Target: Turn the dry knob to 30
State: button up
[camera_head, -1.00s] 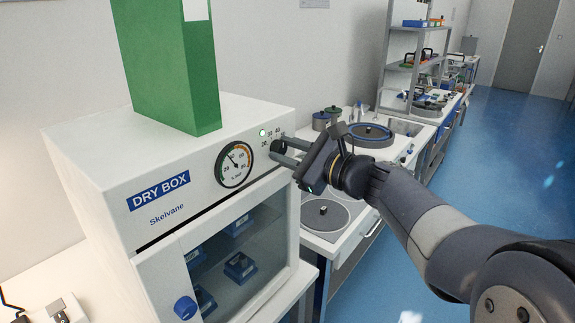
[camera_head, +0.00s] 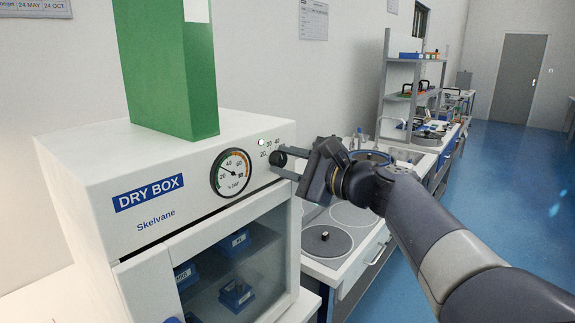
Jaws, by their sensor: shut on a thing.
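The dry box (camera_head: 72,178) is a white cabinet with a blue DRY BOX label on its front. Its black dry knob (camera_head: 278,158) sits at the upper right of the front panel, below a scale marked 20, 30 and 40. My gripper (camera_head: 285,165) comes in from the right, with its fingers shut around the knob, one above and one below. The fingers and the small size hide the knob's pointer, so I cannot tell its setting. A round dial gauge (camera_head: 231,172) is left of the knob. A small green lamp (camera_head: 262,142) is lit above it.
A tall green holder (camera_head: 168,75) stands on top of the dry box. Behind my gripper is a white bench (camera_head: 335,255) with round plates. Blue trays (camera_head: 236,296) show behind the glass door. Open blue floor (camera_head: 500,190) lies at the right.

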jog(key=o, duration=1)
jog(key=shift+c, duration=0.2)
jog(key=shift+d, duration=0.1)
jog(key=b+v, duration=0.1)
jog(key=v, duration=0.9)
jog(key=shift+s+d, duration=0.2)
jog(key=shift+s, duration=0.1)
jog(key=shift+w+a, duration=0.1)
jog(key=p+x, duration=0.1)
jog(key=x, duration=0.9)
jog(key=shift+w+a, duration=0.25)
jog(key=shift+a, duration=0.05)
jog(key=shift+d, duration=0.1)
